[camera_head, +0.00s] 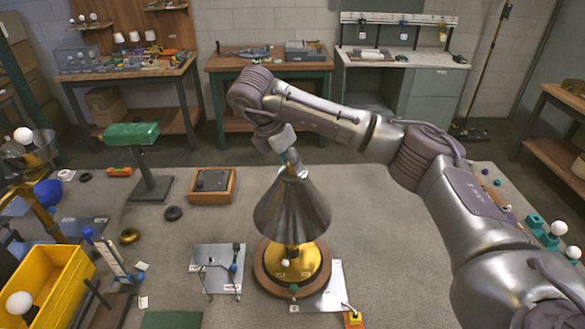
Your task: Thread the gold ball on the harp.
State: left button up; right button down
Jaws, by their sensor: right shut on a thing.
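A dark grey cone-shaped lamp shade (291,208) stands upright over a gold lamp body (291,264) on a round wooden base (262,277). The harp is hidden, apart from whatever of it may show at the shade's top. My right gripper (297,170) is directly above the shade's top opening, pointing down, with its fingers shut on the small gold ball. The ball is mostly hidden by the fingers, and I cannot tell whether it touches the harp's top. My left gripper is not in view.
A small grey metal stand (217,268) is left of the lamp. A yellow bin (50,285) with a white bulb stands at left. A green-topped stand (131,134) and a wooden tray (212,186) are further back.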

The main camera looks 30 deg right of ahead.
jog(key=shift+m+g+p, duration=0.4)
jog(key=shift+m+p, duration=0.4)
jog(key=shift+w+m+g+p, duration=0.1)
jog(key=shift+m+g+p, duration=0.25)
jog(key=shift+m, duration=0.45)
jog(key=shift+f+m, duration=0.1)
jog(key=shift+m, duration=0.6)
jog(key=m+g, duration=0.1)
jog(key=m, duration=0.2)
jog(key=shift+w+m+g+y, duration=0.15)
jog(key=shift+m+g+y, duration=0.15)
jog(key=shift+g, duration=0.05)
jog(key=m+g+y, duration=0.1)
jog(key=m, duration=0.2)
jog(key=shift+d, duration=0.1)
jog(key=c, duration=1)
grip_release()
jog(key=shift+o, duration=0.2)
